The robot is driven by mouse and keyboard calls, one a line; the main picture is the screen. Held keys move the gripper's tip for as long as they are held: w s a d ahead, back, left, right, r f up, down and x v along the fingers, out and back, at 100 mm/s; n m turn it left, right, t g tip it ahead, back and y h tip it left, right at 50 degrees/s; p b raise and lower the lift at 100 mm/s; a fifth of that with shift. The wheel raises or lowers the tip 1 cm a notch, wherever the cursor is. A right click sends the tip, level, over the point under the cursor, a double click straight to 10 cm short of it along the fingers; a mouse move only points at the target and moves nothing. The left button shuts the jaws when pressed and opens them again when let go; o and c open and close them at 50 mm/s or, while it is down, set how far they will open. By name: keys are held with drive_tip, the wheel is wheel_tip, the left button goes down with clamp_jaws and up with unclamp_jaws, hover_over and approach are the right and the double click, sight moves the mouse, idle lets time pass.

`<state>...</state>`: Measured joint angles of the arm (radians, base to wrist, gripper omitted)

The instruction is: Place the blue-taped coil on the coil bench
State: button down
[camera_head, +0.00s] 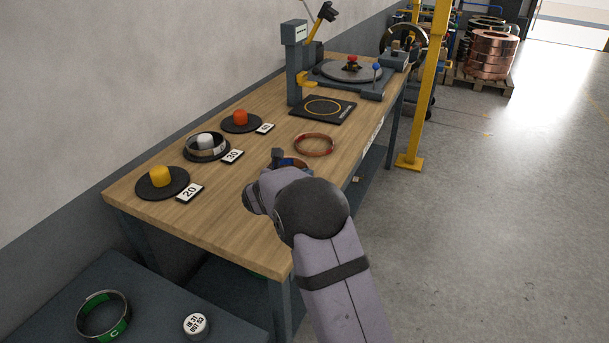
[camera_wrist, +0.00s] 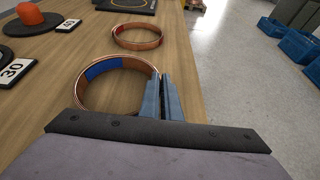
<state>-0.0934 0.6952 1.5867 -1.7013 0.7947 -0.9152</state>
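The blue-taped coil (camera_wrist: 103,68) is a copper ring with a blue band on its far left side in the wrist view. In the head view only a small part of it (camera_head: 293,162) shows behind my wrist. My gripper (camera_wrist: 160,84) is at the coil's right side, its two fingers close together with the ring's wall between them. The coil is level, over or on the wooden coil bench (camera_head: 225,184); I cannot tell whether it touches the wood. My arm hides much of the gripper in the head view.
A red-taped copper coil (camera_head: 314,151) lies just beyond. Round black stands with yellow (camera_head: 160,176), white (camera_head: 206,139) and orange (camera_head: 240,118) tops line the wall side. A black pad (camera_head: 323,109) and a turntable (camera_head: 345,71) are farther back. A green-marked ring (camera_head: 103,314) lies lower left.

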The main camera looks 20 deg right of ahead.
drive_tip(key=c, duration=2)
unclamp_jaws()
drive_tip(key=shift+f, duration=0.1)
drive_tip(key=shift+s+a+r, duration=0.1)
drive_tip(key=shift+a+r, duration=0.05)
drive_tip(key=shift+r, duration=0.05)
drive_tip(key=v, duration=1.1)
drive_tip(key=shift+s+a+b, duration=0.2)
drive_tip(key=shift+s+b, duration=0.1)
drive_tip(key=shift+b, duration=0.05)
